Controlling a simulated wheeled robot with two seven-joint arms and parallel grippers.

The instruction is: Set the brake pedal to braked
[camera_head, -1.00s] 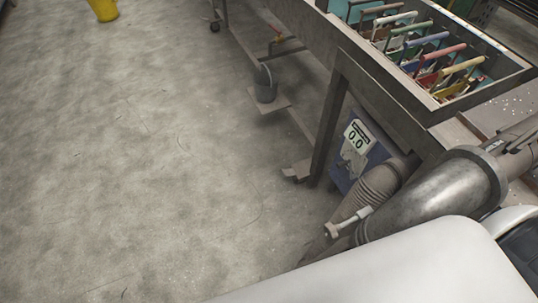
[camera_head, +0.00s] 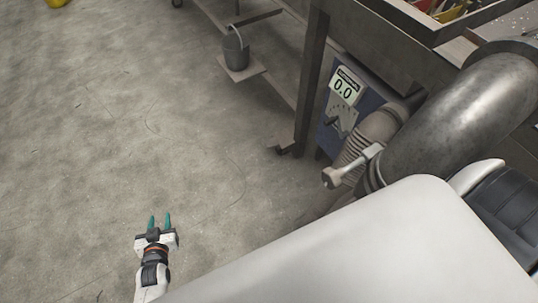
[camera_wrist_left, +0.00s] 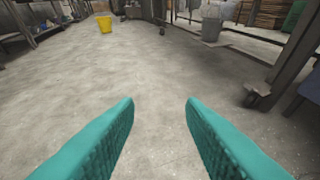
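I cannot clearly make out the brake pedal in either view. A small dark caster (camera_head: 283,149) sits at the foot of the cart's near leg; it also shows at the right of the left wrist view (camera_wrist_left: 253,98). Any pedal on it is too small to tell. My left gripper (camera_head: 160,219) has teal fingers and is over bare floor, well to the left of the caster. In the left wrist view its two fingers (camera_wrist_left: 160,112) are wide apart with nothing between them. My right gripper is not in view.
A blue box with a 0.0 display (camera_head: 343,88) and a large metal duct (camera_head: 440,120) are at the right. A yellow bucket (camera_wrist_left: 104,24) stands far off. The floor at left is clear.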

